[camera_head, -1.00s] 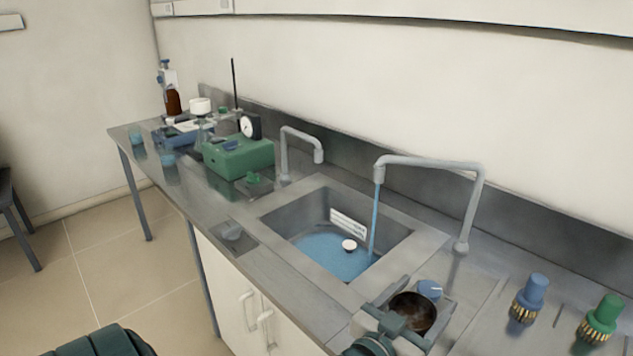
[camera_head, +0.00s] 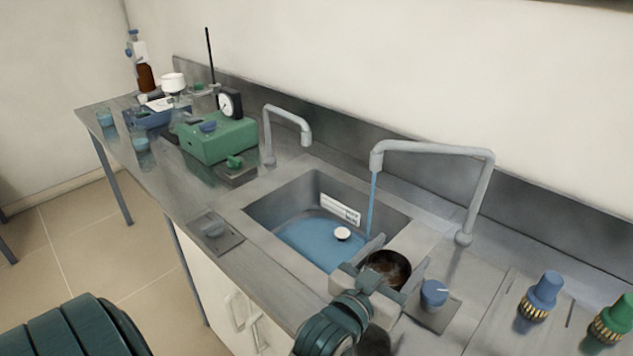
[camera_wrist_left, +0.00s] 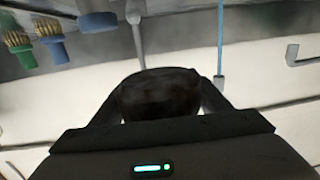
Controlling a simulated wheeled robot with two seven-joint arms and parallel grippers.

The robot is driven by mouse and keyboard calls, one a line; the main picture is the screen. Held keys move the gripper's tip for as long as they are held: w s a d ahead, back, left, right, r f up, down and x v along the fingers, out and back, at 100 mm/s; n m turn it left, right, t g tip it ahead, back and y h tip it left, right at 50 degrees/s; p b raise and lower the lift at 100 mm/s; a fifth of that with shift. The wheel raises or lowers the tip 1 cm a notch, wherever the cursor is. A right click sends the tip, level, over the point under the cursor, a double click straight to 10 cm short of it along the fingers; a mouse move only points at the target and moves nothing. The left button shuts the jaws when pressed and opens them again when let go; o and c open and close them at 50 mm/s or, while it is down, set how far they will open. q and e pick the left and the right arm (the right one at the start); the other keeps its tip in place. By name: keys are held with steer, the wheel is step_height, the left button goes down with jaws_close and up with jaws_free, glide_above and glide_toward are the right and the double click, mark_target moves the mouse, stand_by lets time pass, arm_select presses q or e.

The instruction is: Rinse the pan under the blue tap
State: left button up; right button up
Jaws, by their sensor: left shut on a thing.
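My left gripper (camera_head: 378,270) is shut on the pan (camera_head: 390,268), a small dark round vessel with a brown inside. It is held over the sink's near right edge, right of and below the water stream. In the left wrist view the dark pan (camera_wrist_left: 160,95) sits between the fingers, and the stream (camera_wrist_left: 220,45) runs to its right, apart from it. The large grey tap (camera_head: 430,148) pours a blue stream (camera_head: 372,205) into the sink (camera_head: 262,222). A blue knob (camera_head: 434,292) is on the counter right of the pan. My right gripper is out of view.
Blue water and a white round piece (camera_head: 342,234) are in the sink. A smaller tap (camera_head: 285,112) stands behind it, with no stream visible. A green device (camera_head: 220,138) and glassware are at the left. Blue (camera_head: 541,295) and green (camera_head: 613,318) brushes stand at the right.

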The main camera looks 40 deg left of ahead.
arm_select(q)
steer(key=w+a+f+n+y+p, duration=0.1)
steer(key=w+a, duration=0.3)
steer(key=a, duration=0.6)
steer(key=w+a+f+n+y+p, duration=0.1)
steer(key=w+a+n+y+p, duration=0.2)
steer(key=a, duration=0.7)
steer(key=w+a+f+n+y+p, duration=0.1)
steer(key=w+a+p, duration=0.3)
steer(key=a, duration=0.7)
steer(key=shift+w+n+g+y, duration=0.4)
steer(key=shift+w+n, duration=0.1)
steer(key=shift+w, duration=0.7)
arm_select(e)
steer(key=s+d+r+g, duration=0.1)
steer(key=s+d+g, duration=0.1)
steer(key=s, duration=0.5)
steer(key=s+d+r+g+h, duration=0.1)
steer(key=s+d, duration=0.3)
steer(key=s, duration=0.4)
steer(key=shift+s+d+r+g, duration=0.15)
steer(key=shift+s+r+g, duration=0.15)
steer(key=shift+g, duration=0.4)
arm_select(q)
steer(key=shift+w+d, duration=0.1)
steer(key=shift+d, duration=0.05)
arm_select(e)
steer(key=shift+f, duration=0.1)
